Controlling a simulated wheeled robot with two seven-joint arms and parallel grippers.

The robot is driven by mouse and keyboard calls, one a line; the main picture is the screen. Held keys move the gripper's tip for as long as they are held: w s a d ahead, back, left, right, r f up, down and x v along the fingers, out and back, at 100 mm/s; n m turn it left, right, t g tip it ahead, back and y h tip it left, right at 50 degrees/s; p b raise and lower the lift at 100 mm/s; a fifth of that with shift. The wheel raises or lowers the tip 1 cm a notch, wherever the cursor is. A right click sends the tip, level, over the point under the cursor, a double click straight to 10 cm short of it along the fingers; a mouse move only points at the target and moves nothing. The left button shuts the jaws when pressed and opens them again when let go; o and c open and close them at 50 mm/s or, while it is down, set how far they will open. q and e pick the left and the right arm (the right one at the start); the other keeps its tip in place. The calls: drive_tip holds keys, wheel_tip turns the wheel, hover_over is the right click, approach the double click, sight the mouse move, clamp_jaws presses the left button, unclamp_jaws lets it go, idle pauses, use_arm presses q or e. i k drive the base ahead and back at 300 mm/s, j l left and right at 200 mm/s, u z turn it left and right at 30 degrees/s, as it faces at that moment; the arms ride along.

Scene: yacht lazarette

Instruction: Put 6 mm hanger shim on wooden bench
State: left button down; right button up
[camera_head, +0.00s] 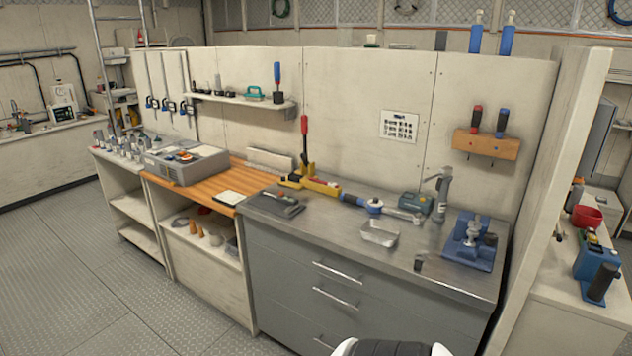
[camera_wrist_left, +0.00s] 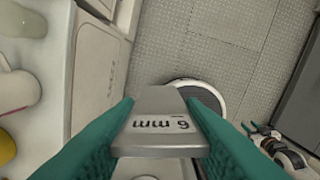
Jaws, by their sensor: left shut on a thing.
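The 6 mm hanger shim (camera_wrist_left: 160,123) is a grey block with "6 mm" marked on its face in the left wrist view. My left gripper (camera_wrist_left: 160,108) is shut on it, with a teal finger on each side. The wooden bench (camera_head: 205,191) has an orange-brown slatted top and stands left of centre in the head view. Neither gripper nor the shim shows in the head view, so their distance from the bench cannot be told. My right gripper is not recognisable in either view.
A grey box (camera_head: 187,165) stands on the bench's left part and a pale pad (camera_head: 230,198) lies near its front edge. Bare wood lies between them. The steel counter (camera_head: 340,215) to the right carries tools, a metal tray (camera_head: 380,233) and a blue vise (camera_head: 470,245).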

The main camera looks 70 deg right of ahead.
sight(216, 188)
drive_tip(key=i+l+z, duration=0.1)
drive_tip(key=z, duration=0.35)
drive_tip(key=i+z, duration=0.15)
drive_tip(key=z, duration=0.25)
drive_tip(key=i+z, duration=0.1)
drive_tip(key=z, duration=0.35)
drive_tip(key=i+z, duration=0.15)
drive_tip(key=z, duration=0.25)
drive_tip(key=i+z, duration=0.15)
drive_tip(key=z, duration=0.3)
drive_tip(key=i+j+z, duration=0.4)
drive_tip(key=j, duration=0.2)
drive_tip(key=i+j+z, duration=0.2)
drive_tip(key=j, duration=0.2)
drive_tip(key=i+j+z, duration=0.2)
drive_tip(key=j, duration=0.15)
drive_tip(key=i+j+z, duration=0.15)
drive_tip(key=j, duration=0.3)
drive_tip(key=i+j+z, duration=0.2)
drive_tip(key=j, duration=0.2)
drive_tip(key=k, duration=0.1)
